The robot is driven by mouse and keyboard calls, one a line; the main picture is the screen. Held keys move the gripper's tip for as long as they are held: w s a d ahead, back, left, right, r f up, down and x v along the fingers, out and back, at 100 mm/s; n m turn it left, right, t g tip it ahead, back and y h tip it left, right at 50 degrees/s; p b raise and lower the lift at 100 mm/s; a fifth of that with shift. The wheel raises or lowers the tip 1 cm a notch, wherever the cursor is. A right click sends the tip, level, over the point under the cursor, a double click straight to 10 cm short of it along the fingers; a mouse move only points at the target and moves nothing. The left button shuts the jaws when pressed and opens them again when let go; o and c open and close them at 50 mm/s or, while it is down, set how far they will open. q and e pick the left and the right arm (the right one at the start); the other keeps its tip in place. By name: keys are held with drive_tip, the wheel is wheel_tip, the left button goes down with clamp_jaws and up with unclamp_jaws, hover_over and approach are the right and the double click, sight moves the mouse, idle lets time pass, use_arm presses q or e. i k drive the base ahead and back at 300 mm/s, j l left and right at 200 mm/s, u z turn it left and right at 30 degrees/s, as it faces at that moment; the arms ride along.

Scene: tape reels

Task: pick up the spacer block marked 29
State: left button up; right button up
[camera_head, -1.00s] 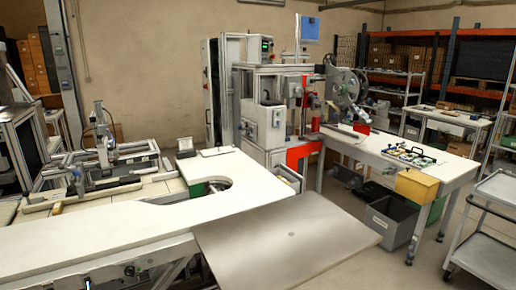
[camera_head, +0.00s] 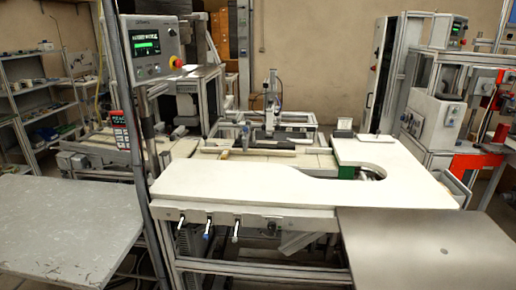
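I see no spacer block marked 29 in the head view. The white workbench (camera_head: 270,188) in the middle has a bare top and a curved cut-out at its right. Neither of my grippers is in view.
A grey metal plate (camera_head: 420,240) adjoins the bench at the front right. A worn grey table (camera_head: 65,222) stands at the front left. A post with a control panel (camera_head: 150,48) rises between table and bench. Shelves (camera_head: 40,100) stand at the far left, a machine (camera_head: 437,110) at the right.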

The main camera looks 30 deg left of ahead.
sight(226, 154)
drive_tip(key=u, duration=1.2)
drive_tip(key=z, duration=0.4)
